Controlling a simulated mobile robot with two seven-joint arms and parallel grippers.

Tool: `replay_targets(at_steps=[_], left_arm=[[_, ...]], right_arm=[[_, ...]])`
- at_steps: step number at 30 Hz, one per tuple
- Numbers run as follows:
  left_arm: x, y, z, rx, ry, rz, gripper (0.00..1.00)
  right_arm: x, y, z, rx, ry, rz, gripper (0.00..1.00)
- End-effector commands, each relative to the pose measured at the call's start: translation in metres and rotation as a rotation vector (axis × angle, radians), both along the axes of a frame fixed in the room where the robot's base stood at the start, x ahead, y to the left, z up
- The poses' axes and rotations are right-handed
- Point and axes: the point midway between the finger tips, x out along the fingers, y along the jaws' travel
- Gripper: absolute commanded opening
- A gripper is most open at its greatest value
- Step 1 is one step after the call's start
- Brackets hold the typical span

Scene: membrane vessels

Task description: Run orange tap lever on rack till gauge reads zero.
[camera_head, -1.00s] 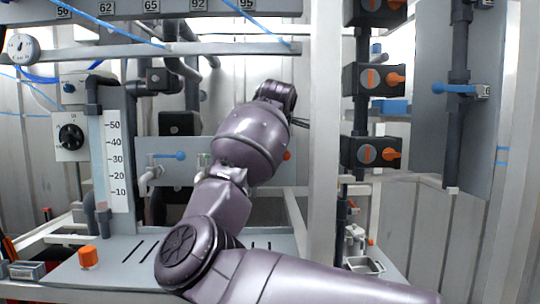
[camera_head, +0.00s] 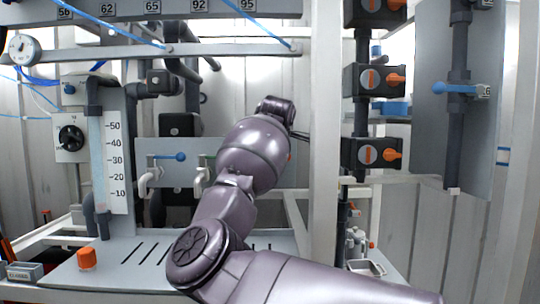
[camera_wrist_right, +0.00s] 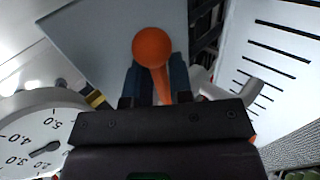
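In the right wrist view the orange tap lever (camera_wrist_right: 152,47) has a round knob and a stem that lies between the two fingers of my right gripper (camera_wrist_right: 160,82). The fingers look shut on it, with no clear gap at the stem. A round white gauge (camera_wrist_right: 35,130) is at the left edge, partly cut off, with a dark needle near the low numbers; its exact reading and zero mark cannot be made out. In the head view my right arm hides the right gripper and nearly all of the lever at the rack's grey panel (camera_head: 180,180). My left gripper is out of view.
A blue lever (camera_head: 168,156) and a green lever (camera_head: 207,157) sit on the same panel. A scaled column (camera_head: 115,160) stands left of them. A white post (camera_head: 323,140) and black valves with orange handles (camera_head: 376,154) stand right of my arm. An orange knob (camera_head: 87,259) is at front left.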

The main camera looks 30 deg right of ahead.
Motion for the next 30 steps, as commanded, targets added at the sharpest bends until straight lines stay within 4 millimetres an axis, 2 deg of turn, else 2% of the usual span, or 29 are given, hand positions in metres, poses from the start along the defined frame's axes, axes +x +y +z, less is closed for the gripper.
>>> replay_targets(at_steps=[1,3,4,8,19,30], left_arm=[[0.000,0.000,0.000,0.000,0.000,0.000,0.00],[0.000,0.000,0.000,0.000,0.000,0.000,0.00],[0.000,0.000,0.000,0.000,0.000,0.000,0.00],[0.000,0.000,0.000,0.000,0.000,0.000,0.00],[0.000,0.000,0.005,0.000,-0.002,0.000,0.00],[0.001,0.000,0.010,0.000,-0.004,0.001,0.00]], right_arm=[[0.000,0.000,0.000,0.000,0.000,0.000,0.13],[0.000,0.000,0.000,0.000,0.000,0.000,0.02],[0.000,0.000,0.000,0.000,0.000,0.000,0.00],[-0.001,0.001,0.000,0.000,0.001,-0.017,0.00],[-0.012,0.014,0.001,-0.002,0.001,-0.347,0.00],[-0.017,0.023,0.001,-0.002,0.002,-0.523,0.00]])
